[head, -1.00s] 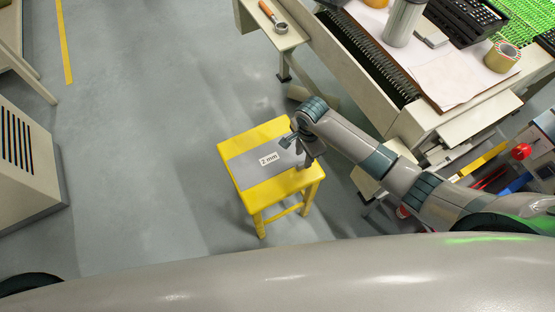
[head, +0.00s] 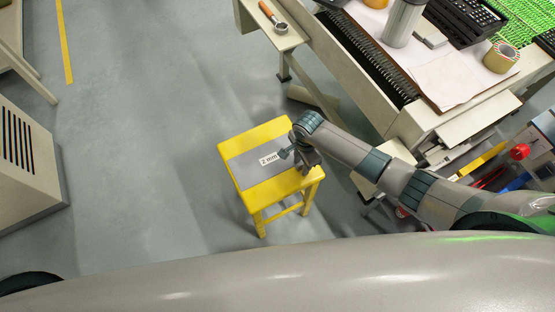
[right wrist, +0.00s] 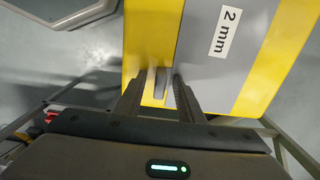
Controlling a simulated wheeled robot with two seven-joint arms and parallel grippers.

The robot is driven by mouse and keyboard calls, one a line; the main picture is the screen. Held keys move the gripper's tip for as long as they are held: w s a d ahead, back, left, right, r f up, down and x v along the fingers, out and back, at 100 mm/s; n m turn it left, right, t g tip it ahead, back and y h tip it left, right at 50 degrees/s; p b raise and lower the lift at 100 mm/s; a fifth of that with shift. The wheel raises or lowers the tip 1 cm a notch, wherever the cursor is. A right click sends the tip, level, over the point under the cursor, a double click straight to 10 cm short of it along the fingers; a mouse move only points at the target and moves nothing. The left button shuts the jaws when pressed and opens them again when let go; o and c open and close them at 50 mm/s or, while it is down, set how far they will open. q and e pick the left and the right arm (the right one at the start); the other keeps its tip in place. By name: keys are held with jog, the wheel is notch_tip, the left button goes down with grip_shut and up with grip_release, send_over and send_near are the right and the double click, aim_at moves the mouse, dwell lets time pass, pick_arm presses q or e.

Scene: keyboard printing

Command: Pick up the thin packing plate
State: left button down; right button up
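The thin packing plate is a flat grey sheet (head: 251,177) with a white "2 mm" label. It lies across the top of a yellow stool (head: 284,189). It also shows in the right wrist view (right wrist: 205,75), with yellow strips of the stool top on both sides. My right gripper (head: 298,160) is at the plate's right end, partly covering it. In the right wrist view its two fingers (right wrist: 166,82) are a small gap apart at the plate's edge, with yellow showing between them. Whether they touch the plate I cannot tell. My left gripper is not in view.
A workbench with a paper sheet (head: 448,80), a tape roll (head: 502,57) and a grey cylinder (head: 403,22) stands at upper right. A small side shelf (head: 272,28) holds an orange-handled tool. A beige cabinet (head: 28,170) is at left. The floor left of the stool is clear.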

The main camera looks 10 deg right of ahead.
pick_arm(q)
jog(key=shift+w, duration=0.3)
pick_arm(e)
grip_shut()
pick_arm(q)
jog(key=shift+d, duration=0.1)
